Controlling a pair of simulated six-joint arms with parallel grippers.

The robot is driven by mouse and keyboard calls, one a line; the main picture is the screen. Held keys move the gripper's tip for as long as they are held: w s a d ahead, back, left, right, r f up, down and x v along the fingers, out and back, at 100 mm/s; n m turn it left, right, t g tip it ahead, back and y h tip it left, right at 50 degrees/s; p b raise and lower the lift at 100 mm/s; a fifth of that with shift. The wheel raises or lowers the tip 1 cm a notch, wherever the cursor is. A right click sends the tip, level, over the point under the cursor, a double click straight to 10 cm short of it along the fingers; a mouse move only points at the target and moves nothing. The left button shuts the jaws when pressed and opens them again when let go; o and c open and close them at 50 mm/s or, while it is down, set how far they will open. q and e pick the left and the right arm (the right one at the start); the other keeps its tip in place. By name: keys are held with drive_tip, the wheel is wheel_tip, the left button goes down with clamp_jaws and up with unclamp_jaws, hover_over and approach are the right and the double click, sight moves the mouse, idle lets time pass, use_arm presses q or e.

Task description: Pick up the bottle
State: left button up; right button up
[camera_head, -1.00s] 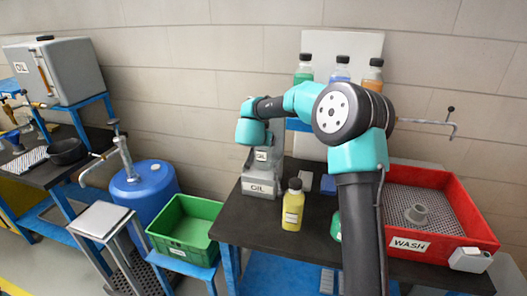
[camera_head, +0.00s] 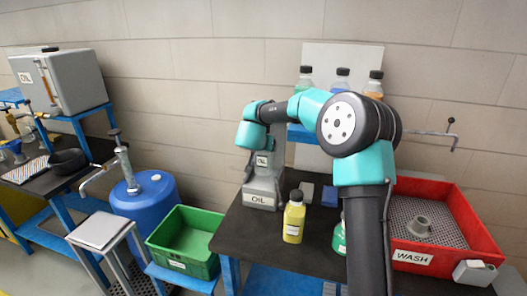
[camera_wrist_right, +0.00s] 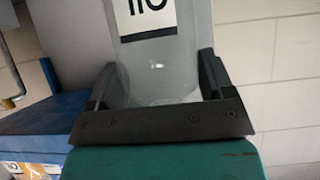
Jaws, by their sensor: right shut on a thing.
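A grey container with OIL labels (camera_head: 262,185) stands upright at the back left of the dark workbench. My right gripper (camera_wrist_right: 162,88) is shut around its pale grey upper part, with one finger on each side in the wrist view. That view shows the container (camera_wrist_right: 150,60) with its label upside down. A yellow bottle with a dark cap (camera_head: 293,222) stands on the bench to the right of the container, apart from the gripper. A green bottle (camera_head: 339,238) is partly hidden behind my right arm. My left gripper is not in view.
Several capped bottles (camera_head: 342,80) stand on a raised shelf behind my arm. A red WASH tray (camera_head: 412,258) is on the bench's right. A green bin (camera_head: 205,268) and a blue drum (camera_head: 150,205) stand left of the bench.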

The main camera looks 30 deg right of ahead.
drive_tip(key=s+a, duration=1.2)
drive_tip(key=a, duration=0.1)
drive_tip(key=shift+s+r, duration=0.3)
drive_tip(key=shift+r, duration=0.05)
